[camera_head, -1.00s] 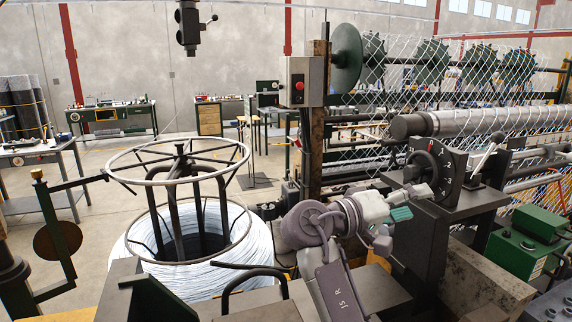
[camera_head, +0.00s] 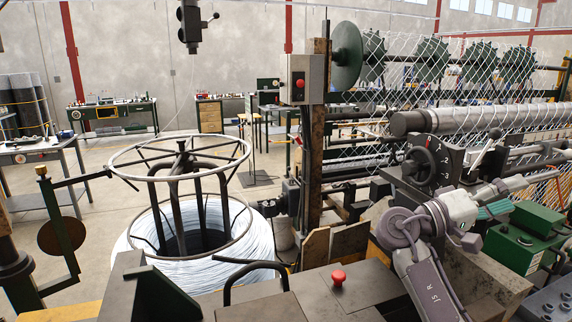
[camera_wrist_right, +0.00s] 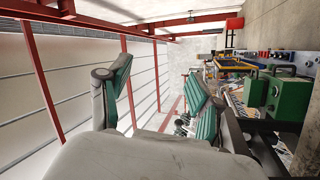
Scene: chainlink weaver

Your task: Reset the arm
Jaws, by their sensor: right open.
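My right arm rises from the lower right in the head view. Its gripper (camera_head: 496,203) is in front of the weaving machine, left of a green box. The green finger pads show there, partly covered by the wrist. In the right wrist view the two fingers of this gripper (camera_wrist_right: 160,95) stand wide apart with nothing between them. My left gripper does not show in either view.
A red push button (camera_head: 338,277) sits on the dark machine top left of my right arm. A wire coil (camera_head: 245,245) on a round stand is further left. A handwheel (camera_head: 420,166) is close behind the arm. Green boxes (camera_head: 535,228) stand to its right.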

